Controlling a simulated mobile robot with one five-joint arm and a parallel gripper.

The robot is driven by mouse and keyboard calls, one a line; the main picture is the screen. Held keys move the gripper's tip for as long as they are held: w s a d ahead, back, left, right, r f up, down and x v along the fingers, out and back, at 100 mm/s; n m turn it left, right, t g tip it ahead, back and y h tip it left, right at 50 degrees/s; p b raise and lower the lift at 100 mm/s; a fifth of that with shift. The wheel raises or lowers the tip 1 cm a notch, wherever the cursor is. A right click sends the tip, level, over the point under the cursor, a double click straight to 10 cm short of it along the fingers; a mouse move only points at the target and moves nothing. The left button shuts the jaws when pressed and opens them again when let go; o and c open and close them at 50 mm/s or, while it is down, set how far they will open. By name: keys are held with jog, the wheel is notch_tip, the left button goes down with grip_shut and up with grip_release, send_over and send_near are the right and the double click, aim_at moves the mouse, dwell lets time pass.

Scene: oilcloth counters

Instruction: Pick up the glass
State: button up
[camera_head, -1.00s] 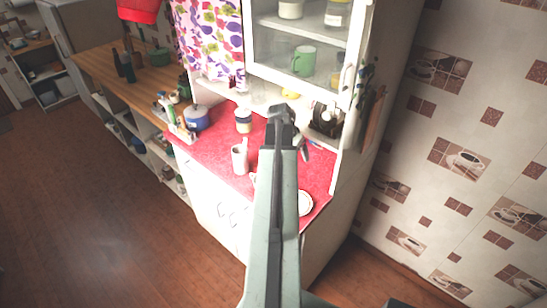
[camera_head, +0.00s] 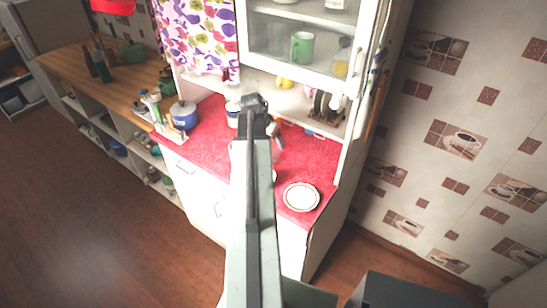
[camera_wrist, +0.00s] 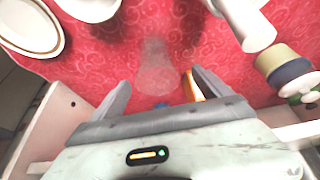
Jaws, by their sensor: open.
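In the wrist view a clear, faint glass (camera_wrist: 155,68) stands on the red patterned counter (camera_wrist: 100,62). My gripper (camera_wrist: 160,80) is open, with one finger on each side of the near part of the glass in the picture. I cannot tell whether the glass is between the fingers or beyond them. No finger visibly touches it. In the head view my gripper (camera_head: 262,112) is over the red counter (camera_head: 208,140), and I cannot make out the glass on the counter there; my arm covers part of it.
A plate (camera_head: 301,196) lies at the counter's right front. A blue pot (camera_head: 184,115) stands at the left. The wrist view shows a white cup (camera_wrist: 243,22) and a jar (camera_wrist: 282,68) at right, and a bowl (camera_wrist: 88,8) at upper left. A cabinet (camera_head: 300,72) rises behind.

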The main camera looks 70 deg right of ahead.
jog(key=b+x, duration=0.1)
jog(key=x, duration=0.1)
jog(key=b+x, duration=0.3)
jog(key=b, duration=0.1)
jog(key=shift+s+a+f, duration=0.15)
jog(key=shift+s+f, duration=0.05)
jog(key=shift+f, duration=0.25)
jog(key=shift+r, duration=0.2)
jog(key=c, duration=1.7)
jog(key=shift+r, duration=0.1)
notch_tip(320, 180, up, 18)
jog(key=p, duration=1.9)
jog(key=b, duration=1.6)
send_over(274, 146)
jog(key=a, duration=0.3)
jog(key=f, duration=1)
jog(key=s+f, duration=0.1)
jog(key=f, duration=0.4)
jog(key=shift+d+f, duration=0.1)
jog(key=shift+d, duration=0.1)
jog(key=shift+r+p, duration=0.25)
jog(key=shift+p, duration=0.15)
